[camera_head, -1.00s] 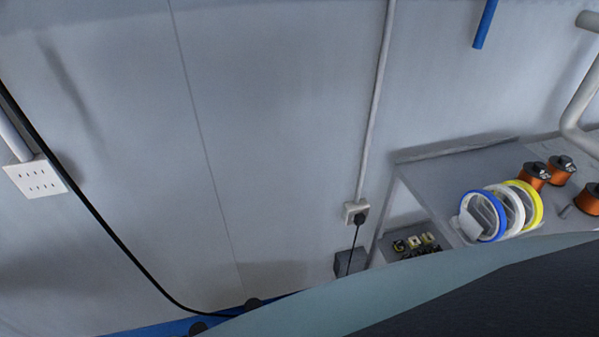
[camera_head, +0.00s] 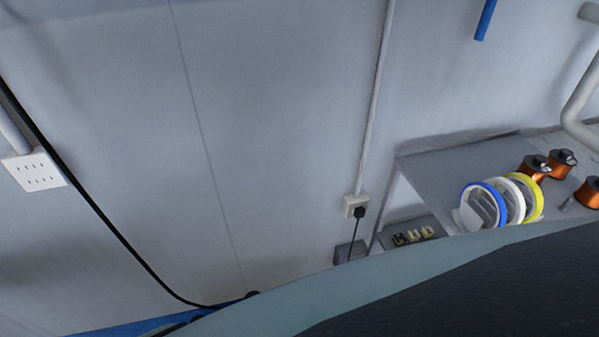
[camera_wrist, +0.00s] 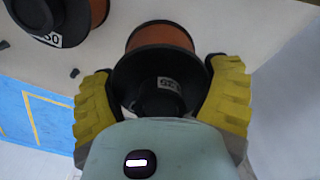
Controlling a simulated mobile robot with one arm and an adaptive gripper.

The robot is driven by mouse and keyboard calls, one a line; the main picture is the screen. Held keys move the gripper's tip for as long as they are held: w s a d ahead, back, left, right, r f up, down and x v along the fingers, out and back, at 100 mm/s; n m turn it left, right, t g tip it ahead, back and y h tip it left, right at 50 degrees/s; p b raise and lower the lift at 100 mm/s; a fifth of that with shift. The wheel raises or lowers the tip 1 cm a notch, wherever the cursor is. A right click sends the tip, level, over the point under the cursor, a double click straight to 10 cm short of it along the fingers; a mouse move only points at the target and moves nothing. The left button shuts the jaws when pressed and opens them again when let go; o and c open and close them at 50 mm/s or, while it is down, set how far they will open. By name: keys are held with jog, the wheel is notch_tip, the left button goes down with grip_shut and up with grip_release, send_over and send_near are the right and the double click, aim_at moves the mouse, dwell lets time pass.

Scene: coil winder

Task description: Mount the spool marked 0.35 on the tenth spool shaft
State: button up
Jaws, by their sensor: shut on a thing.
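My gripper (camera_wrist: 160,68) shows in the wrist view with its two yellow fingers on either side of a black spool with copper wire (camera_wrist: 160,52). It is shut on this spool, at the near black flange. A small white label on the flange (camera_wrist: 168,84) appears upside down and seems to read 0.35, though it is small and blurred. The spool's far end and any contact behind it are hidden. My gripper does not show in the head view. No spool shaft can be identified for certain as the tenth.
Another labelled copper spool (camera_wrist: 60,20) is at the wrist view's upper left, near a small dark peg (camera_wrist: 75,73). In the head view, a grey table (camera_head: 430,175) at right holds copper spools (camera_head: 562,163) and blue, white and yellow rings (camera_head: 483,203). A cable (camera_head: 110,235) hangs along the wall.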

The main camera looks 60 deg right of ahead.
jog(key=shift+a+f+b, duration=0.1)
jog(key=shift+f+b, duration=0.95)
jog(key=shift+f, duration=0.1)
jog(key=shift+f, duration=0.1)
jog(key=shift+s+d+f+b, duration=0.1)
jog(key=shift+d+f+b, duration=0.1)
jog(key=shift+f+b, duration=0.45)
jog(key=shift+f, duration=0.2)
jog(key=shift+f+b, duration=0.4)
jog(key=o, duration=1.1)
jog(key=shift+r, duration=0.1)
